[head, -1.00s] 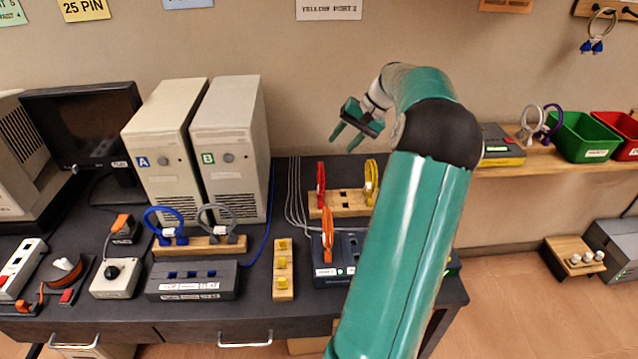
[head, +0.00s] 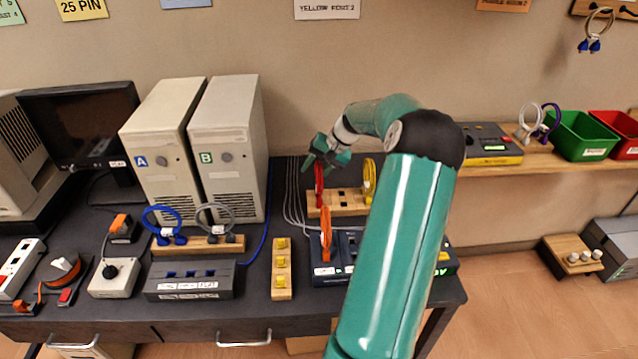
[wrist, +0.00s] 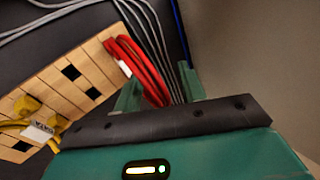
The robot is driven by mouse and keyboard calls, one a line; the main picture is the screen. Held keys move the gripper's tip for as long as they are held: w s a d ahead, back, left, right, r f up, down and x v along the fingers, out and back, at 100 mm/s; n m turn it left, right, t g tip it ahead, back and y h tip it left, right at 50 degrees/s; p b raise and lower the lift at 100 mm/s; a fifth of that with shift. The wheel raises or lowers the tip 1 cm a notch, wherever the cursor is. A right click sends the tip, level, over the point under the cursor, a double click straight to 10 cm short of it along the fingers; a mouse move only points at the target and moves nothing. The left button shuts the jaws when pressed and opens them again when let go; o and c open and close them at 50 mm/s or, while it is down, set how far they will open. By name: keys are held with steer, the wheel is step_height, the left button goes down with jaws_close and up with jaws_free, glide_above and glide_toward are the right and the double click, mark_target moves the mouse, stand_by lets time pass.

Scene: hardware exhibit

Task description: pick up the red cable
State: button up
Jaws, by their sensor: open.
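The red cable (head: 319,190) is a narrow upright loop standing at the left end of a wooden slotted block at the back of the desk. In the wrist view the red cable (wrist: 141,68) shows as a doubled loop with a white tag, and its nearer part passes behind the gripper body. My gripper (head: 318,162) is open at the top of the red loop. In the wrist view its two green fingers (wrist: 160,90) stand on either side of the loop. Whether a finger touches the cable I cannot tell.
A yellow cable (head: 369,182) stands at the other end of the wooden block (head: 345,205). An orange cable (head: 326,235) stands in front on a dark box. Grey cables (head: 292,205) run along the desk to the left. Tower B (head: 225,150) stands further left.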

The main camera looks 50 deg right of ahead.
jaws_close()
